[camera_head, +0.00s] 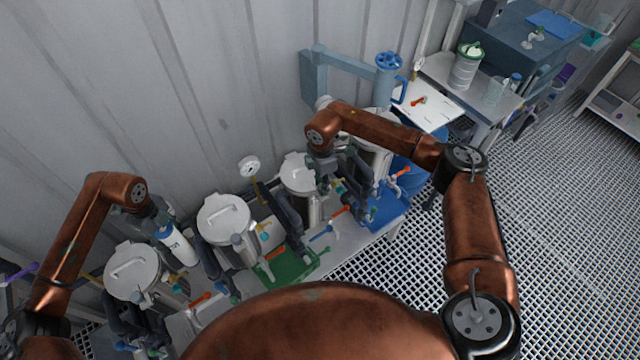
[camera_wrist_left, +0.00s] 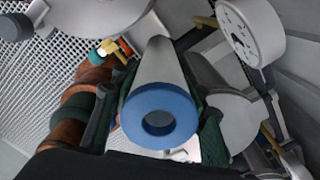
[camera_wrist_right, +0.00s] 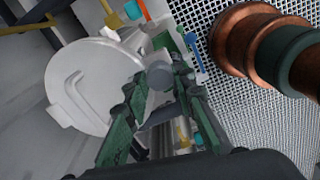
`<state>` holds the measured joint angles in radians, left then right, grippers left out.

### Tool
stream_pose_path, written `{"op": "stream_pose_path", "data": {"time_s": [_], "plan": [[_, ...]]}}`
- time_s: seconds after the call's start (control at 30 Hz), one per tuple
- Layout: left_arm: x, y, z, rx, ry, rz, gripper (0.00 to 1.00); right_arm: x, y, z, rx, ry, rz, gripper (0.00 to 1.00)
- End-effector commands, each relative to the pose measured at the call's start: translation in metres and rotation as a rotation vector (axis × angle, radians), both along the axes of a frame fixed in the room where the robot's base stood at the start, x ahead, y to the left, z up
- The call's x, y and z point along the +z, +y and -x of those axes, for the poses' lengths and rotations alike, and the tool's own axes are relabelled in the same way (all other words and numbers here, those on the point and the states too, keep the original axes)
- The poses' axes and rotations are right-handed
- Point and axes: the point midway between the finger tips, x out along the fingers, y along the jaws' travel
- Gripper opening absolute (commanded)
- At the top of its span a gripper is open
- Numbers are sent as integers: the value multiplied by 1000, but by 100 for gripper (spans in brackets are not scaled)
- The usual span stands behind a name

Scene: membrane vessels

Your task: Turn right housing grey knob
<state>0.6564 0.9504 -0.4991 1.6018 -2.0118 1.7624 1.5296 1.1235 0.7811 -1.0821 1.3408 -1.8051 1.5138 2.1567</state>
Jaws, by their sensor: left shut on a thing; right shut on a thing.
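My left gripper (camera_head: 162,224) is shut on a white cylinder with a blue end ring (camera_head: 176,244). In the left wrist view the cylinder's blue ring (camera_wrist_left: 160,116) faces the camera, between the green finger pads. My right gripper (camera_head: 352,190) is low over the housings at the right end of the row. In the right wrist view its green fingers (camera_wrist_right: 158,82) are closed around a round grey knob (camera_wrist_right: 160,75), beside the housing's pale round lid with a bar handle (camera_wrist_right: 88,85). The head view does not show this knob clearly behind the gripper.
Several lidded vessels (camera_head: 224,218) stand in a row along the wall. A round gauge (camera_head: 249,166) rises behind them. Orange-handled valves and a green tray (camera_head: 290,268) lie in front. A blue pillar with a handwheel (camera_head: 388,62) stands behind my right arm. Grating floor is clear at right.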

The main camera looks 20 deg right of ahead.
Motion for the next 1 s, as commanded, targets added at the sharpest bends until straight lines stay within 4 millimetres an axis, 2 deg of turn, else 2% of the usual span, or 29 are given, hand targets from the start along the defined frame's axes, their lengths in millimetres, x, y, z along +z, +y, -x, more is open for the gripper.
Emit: {"op": "stream_pose_path", "data": {"time_s": [0.3, 0.67, 1.0], "plan": [[0, 0, 0, 0, -1, 1, 0, 1, 0, -1, 0, -2, 0, 0], [-3, 0, 0, 0, 0, 0, 0, 0, 0, -1, 73, -3, 0, 0], [-14, 0, 0, 0, 2, 0, 0, 0, 0, -1, 335, -4, 0, 0]]}}
